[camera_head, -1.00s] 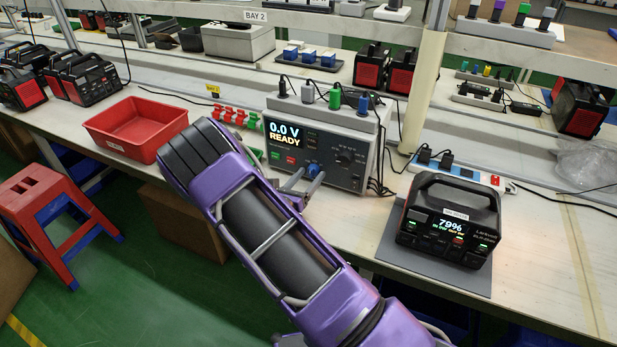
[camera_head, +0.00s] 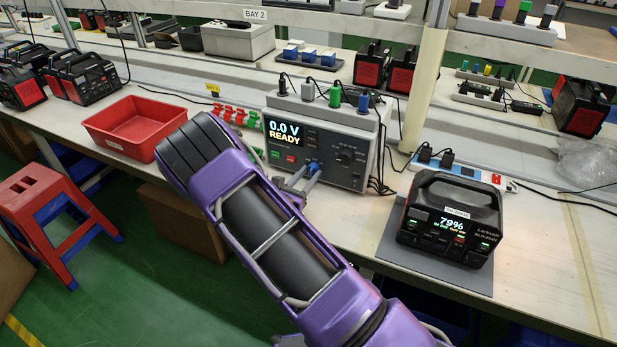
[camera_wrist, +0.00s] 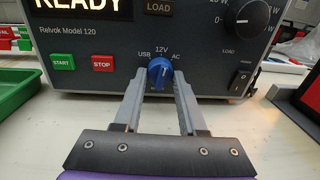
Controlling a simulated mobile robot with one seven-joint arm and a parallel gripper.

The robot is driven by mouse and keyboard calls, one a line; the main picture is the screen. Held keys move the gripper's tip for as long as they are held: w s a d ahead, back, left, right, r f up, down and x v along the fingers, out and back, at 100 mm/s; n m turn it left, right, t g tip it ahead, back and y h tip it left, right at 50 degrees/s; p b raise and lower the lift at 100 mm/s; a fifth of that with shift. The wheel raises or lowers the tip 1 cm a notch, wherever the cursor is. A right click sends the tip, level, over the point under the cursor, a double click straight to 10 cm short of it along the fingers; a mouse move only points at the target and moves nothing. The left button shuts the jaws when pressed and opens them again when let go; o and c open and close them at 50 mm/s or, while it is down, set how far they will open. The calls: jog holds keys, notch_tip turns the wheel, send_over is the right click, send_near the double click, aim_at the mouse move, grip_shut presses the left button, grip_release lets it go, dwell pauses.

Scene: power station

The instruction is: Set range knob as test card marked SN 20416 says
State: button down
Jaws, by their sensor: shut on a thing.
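The blue range knob (camera_wrist: 160,74) is on the lower front of the grey tester (camera_wrist: 105,38), marked Relvok Model 120. USB, 12V and AC are printed around the knob. Its pale pointer mark is near the top, but its exact setting is hard to tell. My gripper (camera_wrist: 160,79) has one finger on each side of the knob and is shut on it. In the head view, my gripper (camera_head: 302,176) reaches the tester front (camera_head: 337,178), whose screen reads 0.0 V READY. I cannot make out a test card marked SN 20416.
A power station (camera_head: 448,222) showing 79% stands on a grey mat (camera_head: 390,248) right of the tester. A red tray (camera_head: 130,128) is to the left. START, STOP, a larger dial (camera_wrist: 252,18) and a rocker switch (camera_wrist: 241,83) are near the knob.

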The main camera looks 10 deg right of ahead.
jog(key=m+b, duration=0.2)
jog(key=m, duration=0.2)
jog(key=shift+f, duration=0.1)
jog(key=shift+m+b, duration=0.65)
jog(key=shift+m, duration=0.65)
jog(key=shift+c, duration=2.4)
grip_release()
jog(key=shift+y, duration=0.3)
jog(key=shift+a, duration=0.1)
jog(key=p+v, duration=0.1)
jog(key=v, duration=1.6)
jog(key=shift+s, duration=0.2)
